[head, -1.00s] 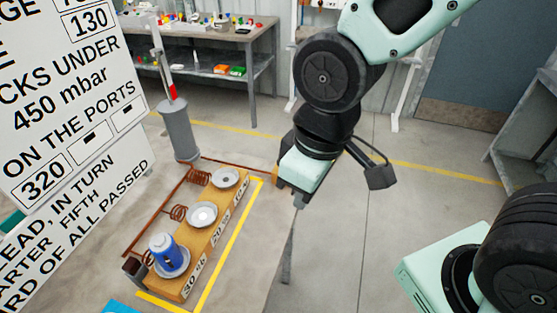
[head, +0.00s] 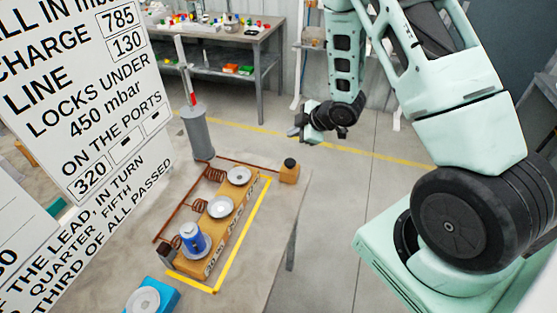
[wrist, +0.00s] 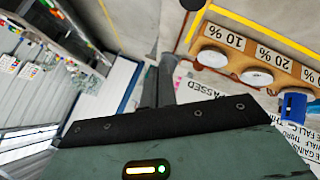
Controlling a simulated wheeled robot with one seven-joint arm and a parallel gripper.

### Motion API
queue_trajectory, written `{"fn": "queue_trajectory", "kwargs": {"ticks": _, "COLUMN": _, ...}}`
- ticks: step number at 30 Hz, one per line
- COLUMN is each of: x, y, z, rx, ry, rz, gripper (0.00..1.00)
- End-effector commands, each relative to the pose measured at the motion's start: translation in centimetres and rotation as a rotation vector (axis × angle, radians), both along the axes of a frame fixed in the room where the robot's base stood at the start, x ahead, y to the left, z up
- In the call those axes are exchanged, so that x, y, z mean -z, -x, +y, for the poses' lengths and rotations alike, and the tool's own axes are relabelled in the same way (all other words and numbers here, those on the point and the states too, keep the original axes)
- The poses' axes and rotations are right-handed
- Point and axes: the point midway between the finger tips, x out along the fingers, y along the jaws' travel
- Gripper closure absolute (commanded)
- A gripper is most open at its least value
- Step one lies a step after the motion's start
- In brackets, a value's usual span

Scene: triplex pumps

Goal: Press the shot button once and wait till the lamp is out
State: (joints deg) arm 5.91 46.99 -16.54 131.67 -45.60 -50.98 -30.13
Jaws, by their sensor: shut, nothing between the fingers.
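A small wooden block with a black round knob (head: 290,163) sits at the table's right back corner, at the end of a copper pipe. It looks like a push button, but I cannot read a label on it. Its dark top also shows at the upper edge of the wrist view (wrist: 192,4). My gripper (head: 296,132) is shut and empty. In the head view it appears above and slightly right of the knob, apart from it. The fingers also show in the wrist view (wrist: 158,85). I cannot make out a lit lamp on the bench.
A wooden bar (head: 212,248) carries three metal dishes, with a blue cylinder (head: 193,238) on the nearest. A grey canister (head: 198,135) with a red-and-white tube stands behind. A large white sign (head: 75,110) fills the left. A blue block (head: 160,296) is at the front.

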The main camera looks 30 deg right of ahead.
Motion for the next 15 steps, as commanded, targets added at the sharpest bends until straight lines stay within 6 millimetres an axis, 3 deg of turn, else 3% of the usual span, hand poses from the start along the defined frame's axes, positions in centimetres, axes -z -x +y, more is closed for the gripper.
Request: {"fn": "queue_trajectory", "kwargs": {"ticks": 15, "x": 0.35, "y": 0.23, "z": -0.75, "rx": -0.019, "ry": 0.0, "rz": -0.015, "gripper": 1.0}}
